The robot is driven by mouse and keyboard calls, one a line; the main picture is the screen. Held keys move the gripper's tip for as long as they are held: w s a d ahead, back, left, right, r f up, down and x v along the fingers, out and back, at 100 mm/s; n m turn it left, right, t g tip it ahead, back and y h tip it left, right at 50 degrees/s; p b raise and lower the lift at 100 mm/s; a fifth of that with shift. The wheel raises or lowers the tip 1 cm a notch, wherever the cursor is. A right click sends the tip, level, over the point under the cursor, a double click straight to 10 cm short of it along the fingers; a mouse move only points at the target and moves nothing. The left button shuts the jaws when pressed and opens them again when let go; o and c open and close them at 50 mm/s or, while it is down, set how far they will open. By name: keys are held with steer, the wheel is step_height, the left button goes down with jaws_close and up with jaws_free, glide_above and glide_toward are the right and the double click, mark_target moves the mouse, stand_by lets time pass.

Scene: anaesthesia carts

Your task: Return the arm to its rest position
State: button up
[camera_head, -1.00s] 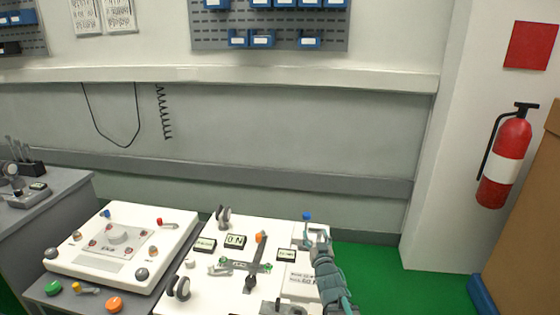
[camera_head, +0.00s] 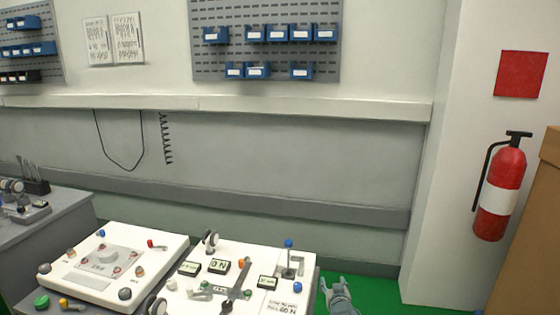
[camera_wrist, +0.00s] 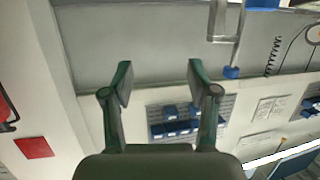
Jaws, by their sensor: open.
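My gripper (camera_head: 334,283) is at the bottom of the head view, just right of the right-hand white cart panel and over the green floor. Its two fingers are apart with nothing between them. The wrist view shows both fingers (camera_wrist: 161,82) spread and empty, facing the wall. The right-hand panel (camera_head: 222,306) carries a blue-topped post (camera_head: 289,258) near its back right corner, left of my gripper and apart from it. A grey bracket with a blue knob (camera_wrist: 232,72) shows beyond the fingers in the wrist view. Most of my arm is out of the picture.
A second white panel (camera_head: 90,284) with knobs stands at left. A red fire extinguisher (camera_head: 501,190) hangs at right near a brown box (camera_head: 535,235). A pegboard with blue bins (camera_head: 270,60) is on the back wall. Green floor (camera_head: 385,290) is clear right of the cart.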

steer(key=s+f+g+p, duration=0.3)
steer(key=s+f+g, duration=0.9)
steer(key=s+f, duration=1.1)
steer(key=s+f+g+p, duration=0.1)
steer(key=s+g+p, duration=0.1)
steer(key=s, duration=0.9)
steer(key=s+a+f+g+p, duration=0.1)
steer(key=s+g, duration=0.3)
steer(key=s, duration=0.6)
steer(key=s+f+g+p, duration=0.2)
steer(key=s+g+p, duration=0.1)
steer(key=s, duration=0.8)
steer(key=shift+s+a+g, duration=0.25)
steer(key=shift+s+g, duration=0.1)
steer(key=shift+g, duration=0.05)
steer(key=shift+o, duration=0.3)
steer(key=shift+w+f, duration=0.1)
